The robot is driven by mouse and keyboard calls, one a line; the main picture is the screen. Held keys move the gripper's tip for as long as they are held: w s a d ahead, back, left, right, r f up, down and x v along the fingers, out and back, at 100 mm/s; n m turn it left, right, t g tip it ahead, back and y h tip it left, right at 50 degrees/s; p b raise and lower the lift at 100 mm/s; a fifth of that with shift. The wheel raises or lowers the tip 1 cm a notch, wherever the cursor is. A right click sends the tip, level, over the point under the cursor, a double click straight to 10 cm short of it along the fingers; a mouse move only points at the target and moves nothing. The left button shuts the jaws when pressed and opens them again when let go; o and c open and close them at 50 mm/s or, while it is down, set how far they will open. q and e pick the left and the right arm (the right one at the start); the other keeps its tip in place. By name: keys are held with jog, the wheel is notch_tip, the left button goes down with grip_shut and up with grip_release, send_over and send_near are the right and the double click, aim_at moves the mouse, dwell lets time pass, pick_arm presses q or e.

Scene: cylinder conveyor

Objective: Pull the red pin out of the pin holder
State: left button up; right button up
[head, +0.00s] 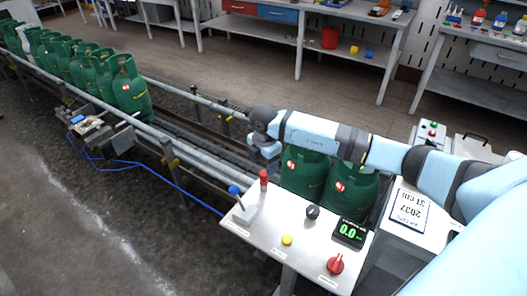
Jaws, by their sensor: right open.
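The red pin (264,175) stands upright at the far edge of a pale control panel (262,228). Its holder is too small to make out apart from the pin. My right arm reaches in from the right across the green cylinders. My right gripper (266,153) points down just above the pin, with a small gap visible in the picture. It is open and appears empty; its fingers are small and partly hidden by the wrist. My left gripper is out of view.
A blue-knobbed lever (234,190) stands left of the pin. A black knob (312,212), yellow button (287,240), red knob (335,264) and display (350,232) share the panel. Green cylinders (303,174) stand close behind. A conveyor rail (190,150) runs left.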

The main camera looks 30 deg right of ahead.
aim_at(264, 173)
notch_tip(264, 173, down, 8)
jog(key=shift+r, duration=0.15)
dwell(0.3)
grip_shut()
jog(key=shift+r, duration=0.15)
jog(key=shift+r+p, duration=0.7)
jog(key=shift+p, duration=0.05)
jog(key=shift+r+p, duration=0.65)
jog(key=shift+r, duration=0.15)
